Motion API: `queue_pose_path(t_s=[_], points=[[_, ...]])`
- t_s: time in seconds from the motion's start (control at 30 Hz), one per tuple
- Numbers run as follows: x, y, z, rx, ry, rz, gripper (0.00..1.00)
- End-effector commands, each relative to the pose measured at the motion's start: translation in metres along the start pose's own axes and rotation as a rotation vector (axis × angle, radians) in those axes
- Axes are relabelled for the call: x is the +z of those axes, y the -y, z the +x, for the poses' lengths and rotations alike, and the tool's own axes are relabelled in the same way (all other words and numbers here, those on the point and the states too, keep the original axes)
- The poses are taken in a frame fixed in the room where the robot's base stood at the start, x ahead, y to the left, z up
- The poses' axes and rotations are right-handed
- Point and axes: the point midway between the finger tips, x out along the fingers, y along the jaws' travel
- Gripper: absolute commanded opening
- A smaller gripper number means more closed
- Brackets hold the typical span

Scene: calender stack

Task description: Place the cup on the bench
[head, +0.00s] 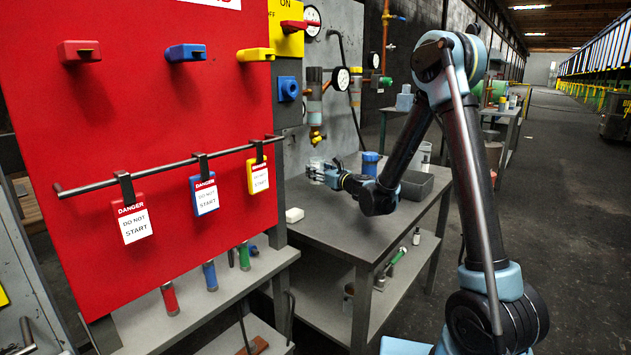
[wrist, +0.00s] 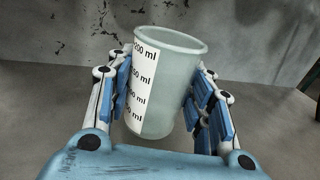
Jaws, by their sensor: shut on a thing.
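The cup (wrist: 170,85) is a translucent pale green measuring cup with a white scale marked in ml. It fills the middle of the wrist view, slightly tilted in the picture, with its open rim at the top. My gripper (wrist: 168,100) is shut around it, with blue finger pads against both sides. In the head view my gripper (head: 325,173) is over the far part of the grey bench (head: 335,225), and the cup is hard to make out there. The wrist view does not show clearly whether the cup's base touches the bench.
A valve pipe (head: 315,110) and gauges hang on the panel above. The bench front is clear.

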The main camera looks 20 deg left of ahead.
Motion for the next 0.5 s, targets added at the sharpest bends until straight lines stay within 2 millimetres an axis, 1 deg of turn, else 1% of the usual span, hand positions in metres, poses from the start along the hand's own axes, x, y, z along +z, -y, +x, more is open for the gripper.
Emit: queue_pose_path(t_s=[0.13,0.2,0.4,0.5], points=[[0.0,0.0,0.008,0.001,0.0,0.0,0.2],[0.0,0.0,0.016,0.001,0.0,0.0,0.2],[-0.026,0.0,0.015,0.0,0.0,0.0,0.2],[-0.034,0.0,0.014,0.0,0.0,0.0,0.2]])
